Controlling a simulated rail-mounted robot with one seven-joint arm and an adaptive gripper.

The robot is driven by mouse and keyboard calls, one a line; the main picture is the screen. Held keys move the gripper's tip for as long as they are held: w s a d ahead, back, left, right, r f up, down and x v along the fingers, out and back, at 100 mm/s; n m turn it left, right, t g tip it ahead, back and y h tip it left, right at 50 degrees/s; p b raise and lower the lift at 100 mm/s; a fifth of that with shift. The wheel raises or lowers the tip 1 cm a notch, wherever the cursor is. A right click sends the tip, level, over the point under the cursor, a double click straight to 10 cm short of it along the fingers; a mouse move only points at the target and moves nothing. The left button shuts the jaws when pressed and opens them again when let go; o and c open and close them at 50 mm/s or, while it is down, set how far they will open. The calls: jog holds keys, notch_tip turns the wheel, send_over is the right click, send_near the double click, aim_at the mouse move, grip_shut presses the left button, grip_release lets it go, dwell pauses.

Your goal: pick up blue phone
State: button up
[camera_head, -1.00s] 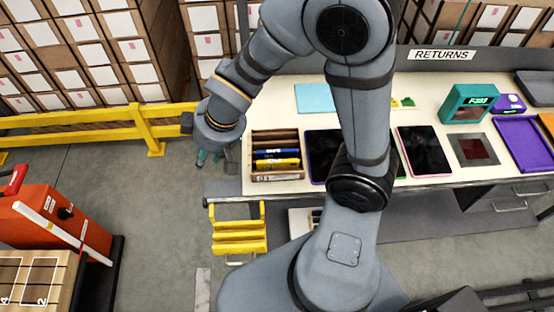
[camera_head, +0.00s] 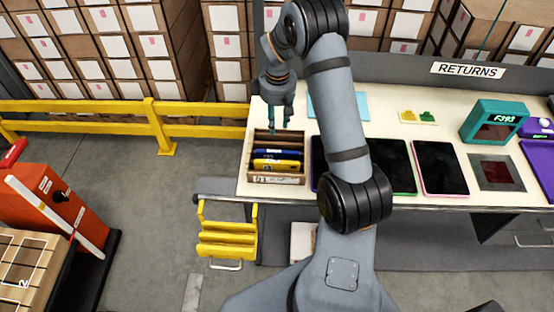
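The blue phone (camera_head: 267,154) sits in a slot of a wooden rack (camera_head: 250,179) at the left end of the work table. A yellow phone (camera_head: 276,166) sits in the rack just in front of it. My gripper (camera_head: 279,125), with teal fingers, points down above the back part of the rack, behind the blue phone in the picture. Its fingers look apart with nothing between them. It does not appear to touch the blue phone.
Dark-screened tablets (camera_head: 441,167) lie right of the rack, partly hidden by my arm. A teal scale-like box (camera_head: 495,121) stands farther right. A yellow rail (camera_head: 200,131) runs left of the table. A yellow step rack (camera_head: 228,238) stands below the table's left front.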

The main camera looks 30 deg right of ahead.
jog(key=s+n+g, duration=0.1)
jog(key=s+n, duration=0.1)
jog(key=n, duration=0.1)
jog(key=n+p, duration=0.1)
jog(key=n, duration=0.1)
send_over(278, 158)
jog(key=f, duration=0.5)
jog(key=shift+w+d+f, duration=0.2)
jog(key=shift+w+d, duration=0.1)
jog(key=shift+w, duration=0.1)
jog(key=shift+d+f+p, duration=0.2)
jog(key=shift+f+p, duration=1.15)
jog(key=shift+f, duration=1.2)
jog(key=shift+c, duration=1.4)
jog(key=c, duration=0.4)
grip_shut()
